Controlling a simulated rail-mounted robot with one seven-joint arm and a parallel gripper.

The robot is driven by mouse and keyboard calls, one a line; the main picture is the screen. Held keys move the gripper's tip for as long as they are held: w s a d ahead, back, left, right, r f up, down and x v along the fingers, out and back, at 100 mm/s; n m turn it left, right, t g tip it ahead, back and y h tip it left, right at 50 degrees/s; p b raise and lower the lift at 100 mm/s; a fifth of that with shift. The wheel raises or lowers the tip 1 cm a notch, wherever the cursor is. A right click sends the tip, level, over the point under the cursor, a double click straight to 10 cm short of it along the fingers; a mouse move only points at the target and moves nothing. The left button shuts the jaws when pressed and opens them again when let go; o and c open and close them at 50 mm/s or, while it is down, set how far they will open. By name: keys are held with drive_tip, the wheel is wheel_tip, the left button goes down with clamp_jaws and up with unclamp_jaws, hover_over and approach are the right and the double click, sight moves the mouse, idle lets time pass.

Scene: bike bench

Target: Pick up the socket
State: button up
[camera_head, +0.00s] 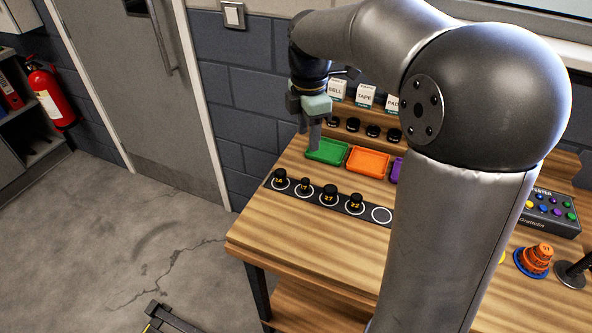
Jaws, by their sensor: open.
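Several black sockets with yellow numbers stand upright on white circles along a dark strip near the bench's front left: a leftmost socket (280,178), a second socket (304,186), a socket marked 27 (329,193) and a socket marked 22 (355,202). The circle at the strip's right end (382,215) is empty. My gripper (312,138) points down above the bench, behind the strip and by the left edge of the green tray. It is open, and I see nothing between its fingers. My arm hides much of the bench's right part.
A green tray (327,160), an orange tray (367,171) and a partly hidden purple tray (395,170) lie behind the strip. Black round items and labelled boxes stand at the back. A tester box (549,211) and an orange stacked cone (537,258) are at right.

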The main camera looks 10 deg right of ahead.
drive_tip(key=w+n, duration=0.1)
approach(305, 180)
drive_tip(key=f, duration=0.3)
drive_tip(key=f+p, duration=0.1)
drive_tip(key=f, duration=0.1)
drive_tip(key=shift+s+d+f, duration=0.15)
drive_tip(key=shift+s+f, duration=0.1)
drive_tip(key=shift+f, duration=0.1)
drive_tip(key=f, duration=0.5)
drive_tip(key=shift+w+p, duration=0.2)
drive_tip(key=shift+p, duration=0.15)
clamp_jaws()
